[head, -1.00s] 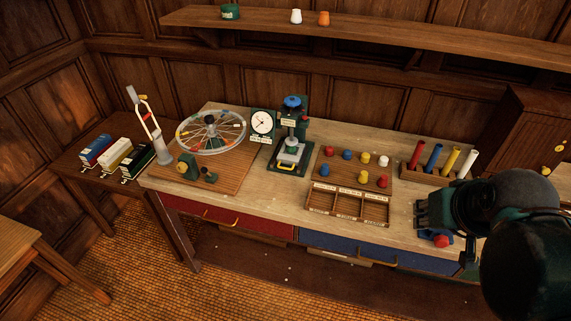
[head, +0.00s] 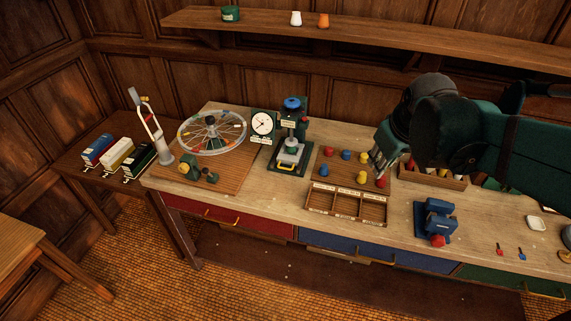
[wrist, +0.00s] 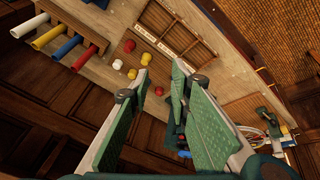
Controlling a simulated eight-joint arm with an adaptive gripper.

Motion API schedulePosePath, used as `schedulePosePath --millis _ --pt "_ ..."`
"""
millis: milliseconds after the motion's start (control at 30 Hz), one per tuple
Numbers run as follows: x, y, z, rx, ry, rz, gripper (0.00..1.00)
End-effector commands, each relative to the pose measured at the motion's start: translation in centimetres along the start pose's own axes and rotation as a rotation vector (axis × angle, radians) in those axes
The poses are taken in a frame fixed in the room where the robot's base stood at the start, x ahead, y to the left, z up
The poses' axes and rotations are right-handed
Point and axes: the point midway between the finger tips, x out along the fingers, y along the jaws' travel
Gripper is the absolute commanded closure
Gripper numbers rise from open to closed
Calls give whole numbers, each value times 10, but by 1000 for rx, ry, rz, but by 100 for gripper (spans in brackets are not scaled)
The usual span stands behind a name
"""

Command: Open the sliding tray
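A dark green press (head: 291,140) with a blue knob stands on the bench. At its base is a pale tray part (head: 288,158) with a yellow handle (head: 286,168) at the front; it looks pushed in, though I cannot tell for sure. My gripper (head: 378,162) is in the air over the right of the peg board, to the right of the press and apart from it. In the wrist view my gripper (wrist: 160,74) has its two green fingers wide apart with nothing held. The press shows there partly, behind the right finger.
A clock (head: 262,124) and spoked wheel (head: 211,132) stand left of the press. A blue device (head: 436,218) is at the right. Drawers (head: 228,217) line the bench front.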

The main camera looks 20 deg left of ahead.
Motion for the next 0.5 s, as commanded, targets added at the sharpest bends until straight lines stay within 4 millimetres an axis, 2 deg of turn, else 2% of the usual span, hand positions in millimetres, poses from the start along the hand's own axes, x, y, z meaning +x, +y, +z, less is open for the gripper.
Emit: schedulePosePath --millis 100,500 --pt "10 -4 -23 -59 -12 -12 79" --pt "52 -29 -90 -258 -53 -55 79"
